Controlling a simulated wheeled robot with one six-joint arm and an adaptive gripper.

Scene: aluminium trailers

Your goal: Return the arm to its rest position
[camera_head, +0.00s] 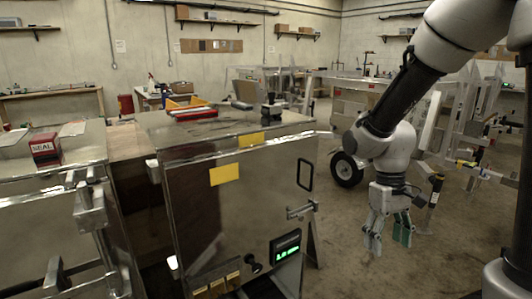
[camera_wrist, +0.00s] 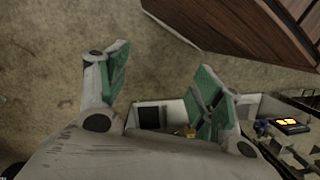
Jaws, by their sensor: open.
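My gripper (camera_head: 387,236) hangs from my arm on the right side of the head view, pointing down over the bare floor. It is to the right of the metal cabinet. In the wrist view my gripper (camera_wrist: 168,88) shows its two green-padded fingers spread wide apart, with nothing held between them. The arm reaches in from the upper right of the head view and bends down at the wrist.
A metal cabinet (camera_head: 240,200) with yellow labels and a green display (camera_head: 286,246) stands left of my gripper. A red SEAL box (camera_head: 45,149) sits on the left metal bench. A wheeled aluminium trailer (camera_head: 358,105) stands behind the arm. Concrete floor (camera_head: 345,220) is open between them.

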